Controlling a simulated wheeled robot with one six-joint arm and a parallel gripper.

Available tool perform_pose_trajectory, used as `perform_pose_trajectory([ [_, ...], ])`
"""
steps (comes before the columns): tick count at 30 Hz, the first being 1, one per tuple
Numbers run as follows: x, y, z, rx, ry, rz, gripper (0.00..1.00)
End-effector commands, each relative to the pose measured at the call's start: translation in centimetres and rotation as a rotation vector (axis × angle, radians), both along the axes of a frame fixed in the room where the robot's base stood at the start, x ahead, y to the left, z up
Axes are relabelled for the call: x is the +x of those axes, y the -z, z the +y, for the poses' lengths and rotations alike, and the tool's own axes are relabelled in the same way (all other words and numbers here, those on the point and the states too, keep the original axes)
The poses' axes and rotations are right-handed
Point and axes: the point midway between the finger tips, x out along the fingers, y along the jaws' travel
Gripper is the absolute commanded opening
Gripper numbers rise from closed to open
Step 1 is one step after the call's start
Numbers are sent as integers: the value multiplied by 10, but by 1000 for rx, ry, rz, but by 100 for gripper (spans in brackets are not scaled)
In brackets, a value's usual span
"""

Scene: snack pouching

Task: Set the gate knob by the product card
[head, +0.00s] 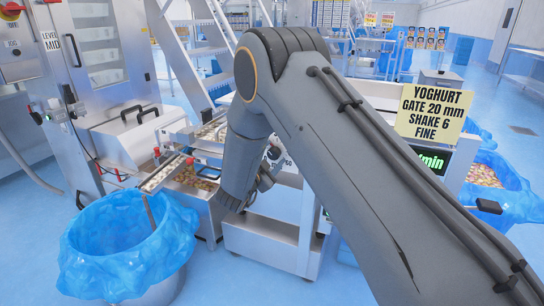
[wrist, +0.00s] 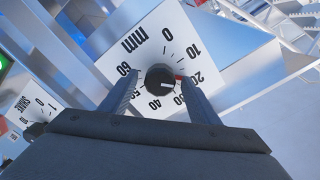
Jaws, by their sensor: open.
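The product card (head: 434,114), yellow, reads "YOGHURT, GATE 20 mm, SHAKE 6, FINE" at the right of the head view. The gate knob (wrist: 160,78) is small, round and black. It sits on a white dial plate (wrist: 145,45) marked in mm from 0 to 60. A red mark at the knob's right side lies near the 20; the exact reading is hard to tell. My gripper (wrist: 158,92) is open, one finger on each side of the knob, with gaps beside it. In the head view my gripper (head: 246,196) is low beside the machine, and my arm hides the knob.
A second dial marked SHAKE (wrist: 36,108) is left of the gate dial, with a green light above it. A blue-lined bin (head: 125,240) stands at the left, another blue-lined bin (head: 500,185) at the right. A tray of snack pieces (head: 192,178) is left of my gripper.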

Motion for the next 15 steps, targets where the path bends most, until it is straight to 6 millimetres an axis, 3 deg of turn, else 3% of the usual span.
perform_pose_trajectory([
  [15,-63,-2,25,-1,-1,0,56],
])
